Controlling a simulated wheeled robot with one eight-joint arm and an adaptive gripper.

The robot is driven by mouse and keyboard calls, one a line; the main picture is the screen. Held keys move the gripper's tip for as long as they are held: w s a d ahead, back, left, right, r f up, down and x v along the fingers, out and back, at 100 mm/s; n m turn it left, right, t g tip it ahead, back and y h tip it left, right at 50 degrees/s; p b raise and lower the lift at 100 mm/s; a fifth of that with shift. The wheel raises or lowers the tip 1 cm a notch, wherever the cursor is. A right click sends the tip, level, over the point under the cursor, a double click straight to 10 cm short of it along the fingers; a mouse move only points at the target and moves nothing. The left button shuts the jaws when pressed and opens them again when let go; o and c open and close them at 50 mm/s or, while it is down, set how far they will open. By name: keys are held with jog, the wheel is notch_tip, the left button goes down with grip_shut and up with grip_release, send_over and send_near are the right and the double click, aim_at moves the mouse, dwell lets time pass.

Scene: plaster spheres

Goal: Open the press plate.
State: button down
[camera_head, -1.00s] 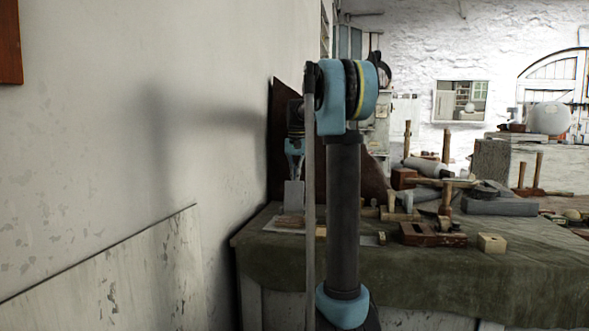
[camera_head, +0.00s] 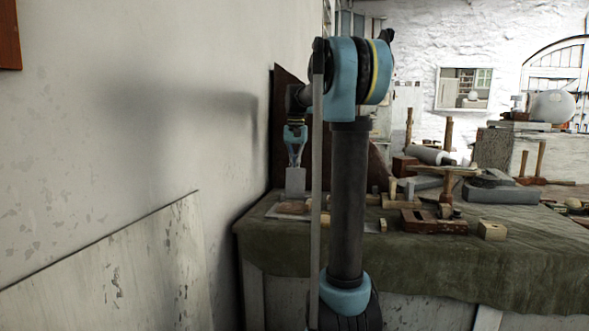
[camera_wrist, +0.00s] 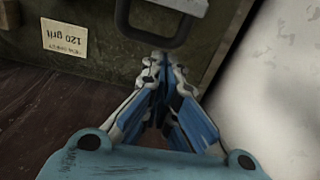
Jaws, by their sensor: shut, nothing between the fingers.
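I cannot make out for certain which thing is the press plate. In the wrist view, a dark U-shaped handle (camera_wrist: 181,34) sits on a worn dark green face (camera_wrist: 105,45), just beyond my fingertips. My gripper (camera_wrist: 158,62) is shut and empty, with its tips just below the handle; I cannot tell whether they touch it. In the head view, my gripper (camera_head: 295,158) points down over the far left of the workbench. A plain grey block shape (camera_head: 295,181) shows directly below it. My arm hides part of the bench.
The cloth-covered workbench (camera_head: 430,265) carries a wooden plane (camera_head: 432,222), a small wooden block (camera_head: 491,231), mallets and stone pieces. The plaster wall (camera_head: 120,110) stands close on the left.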

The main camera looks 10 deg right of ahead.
jog(key=shift+s+a+r+t+h, duration=0.25)
jog(key=shift+s+a+r+t, duration=0.25)
jog(key=shift+s, duration=0.4)
jog(key=shift+s+a+r+t+h, duration=0.25)
jog(key=shift+s+r+t, duration=0.4)
jog(key=shift+s, duration=0.25)
jog(key=shift+r, duration=0.15)
